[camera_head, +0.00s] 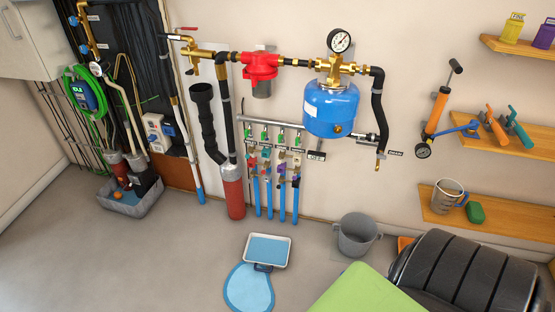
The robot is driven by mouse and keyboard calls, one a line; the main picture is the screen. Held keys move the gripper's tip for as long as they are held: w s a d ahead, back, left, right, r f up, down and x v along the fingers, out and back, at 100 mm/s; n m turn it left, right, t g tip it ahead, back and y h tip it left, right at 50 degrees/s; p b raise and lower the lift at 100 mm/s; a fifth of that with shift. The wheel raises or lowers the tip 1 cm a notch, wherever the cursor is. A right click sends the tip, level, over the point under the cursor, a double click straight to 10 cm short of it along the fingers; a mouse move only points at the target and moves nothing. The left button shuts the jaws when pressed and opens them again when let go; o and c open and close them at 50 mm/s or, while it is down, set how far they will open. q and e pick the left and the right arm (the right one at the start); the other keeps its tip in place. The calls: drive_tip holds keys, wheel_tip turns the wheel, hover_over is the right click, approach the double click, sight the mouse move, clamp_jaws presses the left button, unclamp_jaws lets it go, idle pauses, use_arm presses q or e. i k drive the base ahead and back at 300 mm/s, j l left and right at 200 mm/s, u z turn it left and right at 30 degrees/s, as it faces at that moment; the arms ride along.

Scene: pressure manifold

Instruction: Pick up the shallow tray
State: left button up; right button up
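A shallow tray (289,249) with a pale rim and a light blue inside is on the floor, left of the lower middle of the head view. A small dark blue piece (263,267) shows at its front edge; I cannot tell whether it is part of the tray. A rounded light blue mat (248,290) lies in front of the tray, which appears to overlap its back edge. Neither of my grippers is in view.
A grey bucket (357,236) stands right of the tray. A green flat panel (368,292) and a large black ribbed object (465,275) fill the lower right. Blue pipes (282,200) and a red cylinder (234,195) stand behind. The floor (140,260) left of the tray is clear.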

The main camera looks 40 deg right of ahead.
sight(272, 251)
drive_tip(key=i+z, duration=0.4)
drive_tip(key=i+j+z, duration=0.15)
drive_tip(key=z, duration=0.25)
drive_tip(key=i+j+z, duration=0.25)
drive_tip(key=z, duration=0.15)
drive_tip(key=i+j+z, duration=0.4)
drive_tip(key=j+z, duration=0.3)
drive_tip(key=z, duration=0.15)
drive_tip(key=i, duration=0.05)
